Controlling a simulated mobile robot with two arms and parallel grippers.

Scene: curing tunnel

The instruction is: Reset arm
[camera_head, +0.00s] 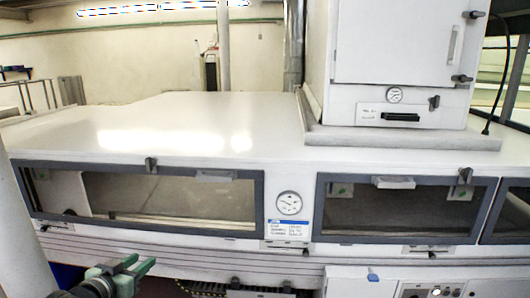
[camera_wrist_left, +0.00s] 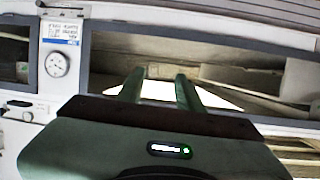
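My left gripper (camera_head: 130,266) is low at the left in the head view, in front of the curing tunnel's lower front (camera_head: 160,245). Its two green fingers stand apart with nothing visible between them. In the left wrist view the fingers of the left gripper (camera_wrist_left: 160,90) are also spread, pointing toward a tunnel window (camera_wrist_left: 220,70), and the gap is empty. My right gripper shows in neither view.
A white cabinet (camera_head: 395,50) stands on top at the right.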

